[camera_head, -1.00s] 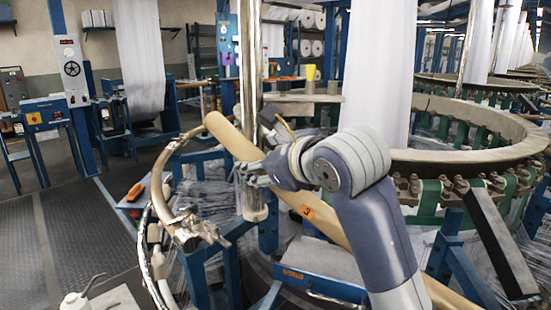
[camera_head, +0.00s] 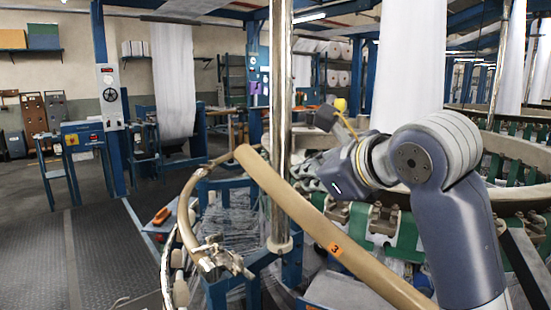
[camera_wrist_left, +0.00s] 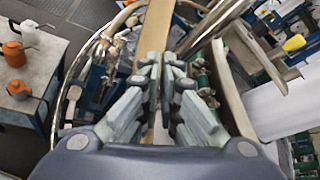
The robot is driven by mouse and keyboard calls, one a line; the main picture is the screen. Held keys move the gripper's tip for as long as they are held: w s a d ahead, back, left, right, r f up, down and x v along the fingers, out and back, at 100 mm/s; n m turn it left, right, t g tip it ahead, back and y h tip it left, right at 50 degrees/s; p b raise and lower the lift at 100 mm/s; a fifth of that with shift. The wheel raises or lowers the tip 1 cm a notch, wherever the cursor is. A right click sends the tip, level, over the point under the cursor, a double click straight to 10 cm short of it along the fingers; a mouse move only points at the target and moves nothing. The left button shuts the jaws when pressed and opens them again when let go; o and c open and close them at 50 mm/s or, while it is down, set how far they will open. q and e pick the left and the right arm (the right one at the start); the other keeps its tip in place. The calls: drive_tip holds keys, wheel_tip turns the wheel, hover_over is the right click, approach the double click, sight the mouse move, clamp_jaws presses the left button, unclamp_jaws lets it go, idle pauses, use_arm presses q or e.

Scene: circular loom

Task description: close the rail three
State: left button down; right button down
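Rail three is a long tan curved rail (camera_head: 300,218) with an orange "3" label (camera_head: 335,250). In the head view it slopes from a free end near the upright metal pole down to the lower right, crossing in front of the pole. Another curved rail (camera_head: 186,222) with metal fittings (camera_head: 222,258) at its end stands to its left. My left gripper (camera_head: 312,186) is just beyond rail three, partly hidden by its own wrist. In the left wrist view my left gripper (camera_wrist_left: 164,65) has its fingers close together with nothing seen between the tips; tan rail (camera_wrist_left: 187,22) shows beyond them. My right gripper is not in view.
The upright metal pole (camera_head: 280,90) stands close to my left gripper. The round loom ring (camera_head: 520,150) is behind my arm at the right. A grey table (camera_wrist_left: 32,75) with orange and white cans is at left in the wrist view. Open floor (camera_head: 100,250) lies at left.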

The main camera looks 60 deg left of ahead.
use_arm(q)
drive_tip(key=a+r+n+g+h+p, duration=0.1)
drive_tip(key=a+r+n+h, duration=0.2)
drive_tip(key=a+r, duration=0.3)
drive_tip(key=n+h+p, duration=0.2)
drive_tip(key=h, duration=0.3)
approach(256, 154)
drive_tip(key=shift+t, duration=0.4)
drive_tip(key=x, duration=0.7)
drive_tip(key=shift+s+b, duration=0.3)
drive_tip(key=shift+s, duration=0.05)
